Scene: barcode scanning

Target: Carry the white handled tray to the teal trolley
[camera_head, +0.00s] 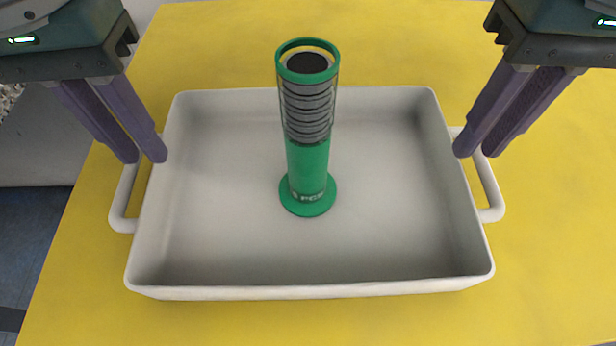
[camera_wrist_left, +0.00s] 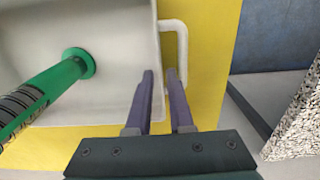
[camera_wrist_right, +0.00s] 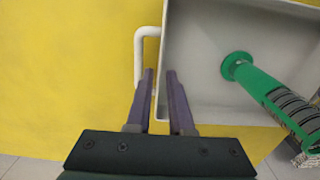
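The white handled tray (camera_head: 220,291) sits on the yellow table with a loop handle at each short side. It also shows in the left wrist view (camera_wrist_left: 118,20) and the right wrist view (camera_wrist_right: 205,30). My left gripper (camera_head: 145,158) is open and empty at the left handle (camera_head: 122,205), its fingers pointing down near the tray's side wall. My right gripper (camera_head: 473,153) is open and empty at the right handle (camera_head: 493,195), also pointing down. In the wrist views a gap shows between each pair of fingers. Whether the fingers touch the tray is unclear. No teal trolley is in view.
A green cylinder holding a stack of grey discs (camera_head: 308,165) stands upright inside the tray, near its middle. The yellow table (camera_head: 570,250) is clear around the tray. The table's left edge is close to the left handle, with dark floor beyond.

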